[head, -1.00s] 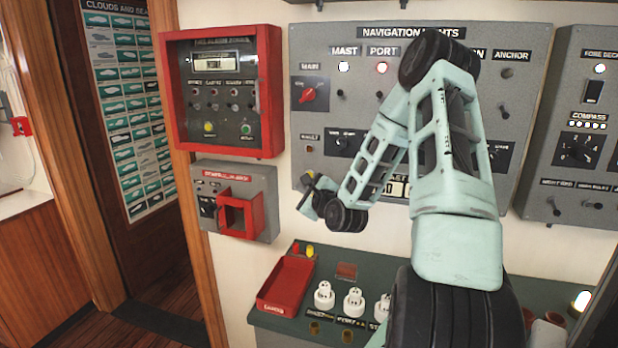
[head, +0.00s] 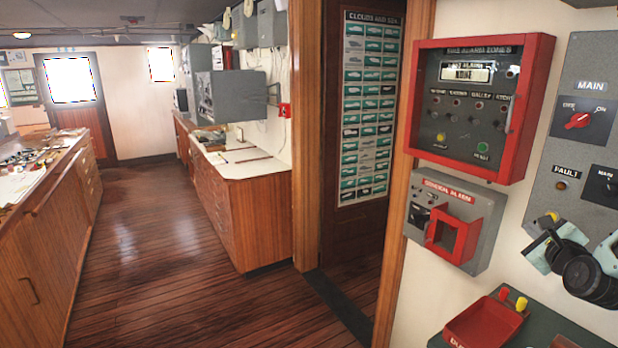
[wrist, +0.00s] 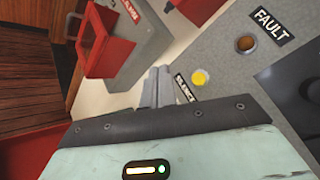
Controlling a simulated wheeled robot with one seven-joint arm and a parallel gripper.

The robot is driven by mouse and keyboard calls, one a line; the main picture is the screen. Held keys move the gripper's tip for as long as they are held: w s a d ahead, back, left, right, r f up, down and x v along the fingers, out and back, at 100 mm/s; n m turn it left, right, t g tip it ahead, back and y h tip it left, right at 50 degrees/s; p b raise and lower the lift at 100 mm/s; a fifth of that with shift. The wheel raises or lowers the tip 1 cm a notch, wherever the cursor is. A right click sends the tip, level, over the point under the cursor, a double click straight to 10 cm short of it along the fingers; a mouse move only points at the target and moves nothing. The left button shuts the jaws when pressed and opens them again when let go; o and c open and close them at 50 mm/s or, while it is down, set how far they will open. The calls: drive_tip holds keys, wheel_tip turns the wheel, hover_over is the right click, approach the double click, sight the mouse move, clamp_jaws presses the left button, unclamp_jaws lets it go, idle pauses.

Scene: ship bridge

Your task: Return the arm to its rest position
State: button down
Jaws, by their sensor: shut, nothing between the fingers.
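My gripper (head: 540,238) shows at the right edge of the head view, in front of the grey navigation lights panel (head: 573,130) near its lower left corner. Only the end of my arm is in that view; the rest is out of frame. In the wrist view the fingers (wrist: 158,88) are together with nothing between them. They point toward the panel's edge, beside a yellow button (wrist: 199,78) with a partly hidden label. I cannot tell whether the fingertips touch anything.
A red fire alarm box (head: 535,110) and a general alarm box (head: 476,222) hang left of my gripper. A red tray (head: 482,326) lies below on the green console. Open wooden floor (head: 160,250) stretches to the left between cabinets.

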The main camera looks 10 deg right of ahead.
drive_tip(key=a+f+n+g+y+b, duration=0.2)
drive_tip(key=a+f+n+g+y, duration=0.15)
drive_tip(key=a+n, duration=0.85)
drive_tip(key=a+f+n+g+y+b, duration=0.2)
drive_tip(key=a+f+n+g+y, duration=0.3)
drive_tip(key=a, duration=1.3)
drive_tip(key=s+a+n+g+b, duration=0.3)
drive_tip(key=s+a+n+g, duration=0.1)
drive_tip(key=s+a+n, duration=1)
drive_tip(key=s+a+n+g+h+b, duration=0.2)
drive_tip(key=s+n, duration=0.4)
drive_tip(key=s, duration=0.9)
drive_tip(key=shift+s+r+g, duration=0.15)
drive_tip(key=shift+r+g, duration=0.1)
drive_tip(key=shift+g, duration=0.4)
